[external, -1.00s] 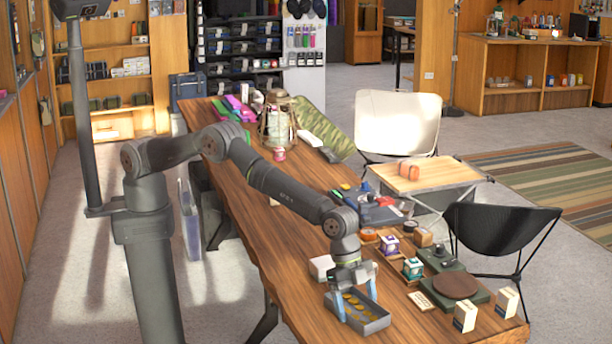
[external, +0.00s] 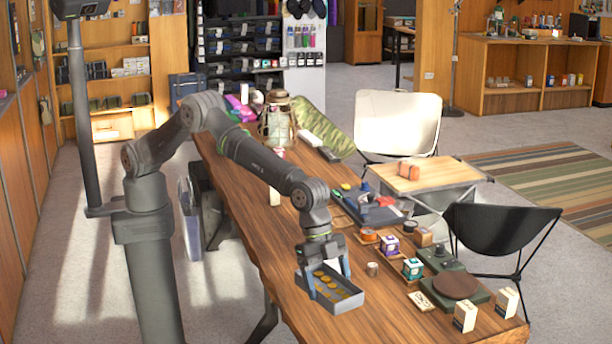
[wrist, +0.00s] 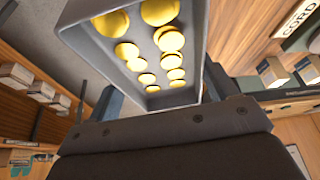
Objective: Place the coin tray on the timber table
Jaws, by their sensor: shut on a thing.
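The coin tray (external: 348,303) is a grey open box with several round gold coins in it. My gripper (external: 328,282) is shut on the tray, with one finger at either side. In the wrist view the tray (wrist: 82,42) fills the upper middle between the two dark fingers of my gripper (wrist: 163,98). The timber table (external: 262,222) is the long brown plank table. In the external view the tray appears over its near left part; I cannot tell whether its bottom touches the wood.
A lantern (external: 277,122) stands farther back. Bare wood shows left of the tray and near the front.

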